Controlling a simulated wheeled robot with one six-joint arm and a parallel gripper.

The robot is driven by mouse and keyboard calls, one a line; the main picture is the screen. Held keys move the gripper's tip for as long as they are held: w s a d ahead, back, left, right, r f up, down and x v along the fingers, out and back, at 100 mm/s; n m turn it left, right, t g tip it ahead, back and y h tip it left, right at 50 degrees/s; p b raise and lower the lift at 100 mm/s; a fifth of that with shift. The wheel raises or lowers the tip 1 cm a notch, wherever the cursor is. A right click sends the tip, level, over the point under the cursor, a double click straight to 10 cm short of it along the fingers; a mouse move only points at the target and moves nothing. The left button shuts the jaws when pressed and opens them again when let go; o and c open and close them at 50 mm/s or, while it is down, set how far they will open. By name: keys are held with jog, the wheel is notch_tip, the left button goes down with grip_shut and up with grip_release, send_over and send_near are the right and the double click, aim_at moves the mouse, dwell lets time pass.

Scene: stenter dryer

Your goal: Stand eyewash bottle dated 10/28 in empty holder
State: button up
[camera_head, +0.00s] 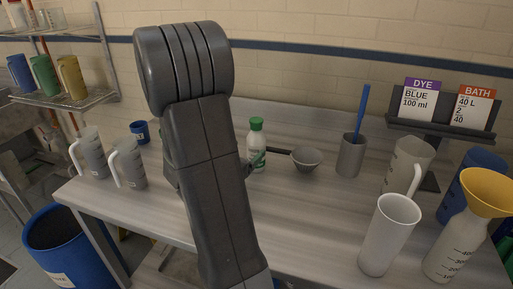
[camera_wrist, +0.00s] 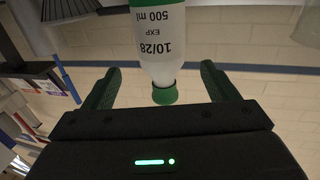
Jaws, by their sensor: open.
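The eyewash bottle (camera_head: 257,143) is white with a green cap and stands upright on the metal table, just right of my arm. In the wrist view, which looks upside down, the bottle (camera_wrist: 163,42) shows a label reading 10/28, EXP and 500 ml. My gripper (camera_wrist: 159,84) is open, with a finger on each side of the bottle's line and clear gaps to both. I cannot tell how deep the bottle sits between the fingers. In the head view my arm hides most of the gripper; one fingertip shows beside the bottle. I cannot make out an empty holder.
Pitchers (camera_head: 389,234), a yellow funnel (camera_head: 487,190) and a card stand (camera_head: 440,132) fill the right end. Two jugs (camera_head: 128,164) and a blue cup (camera_head: 140,131) stand left.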

aim_at(251, 146)
jog(key=shift+f+p+x, duration=0.15)
jog(key=shift+p+x, duration=0.1)
jog(key=shift+x, duration=1.45)
jog(key=shift+f+p+x, duration=0.2)
jog(key=shift+p+x, duration=0.05)
jog(key=shift+x, duration=1.5)
jog(key=shift+a, duration=0.1)
jog(key=shift+c, duration=0.4)
jog(key=c, duration=1.5)
jog(key=shift+r, duration=0.15)
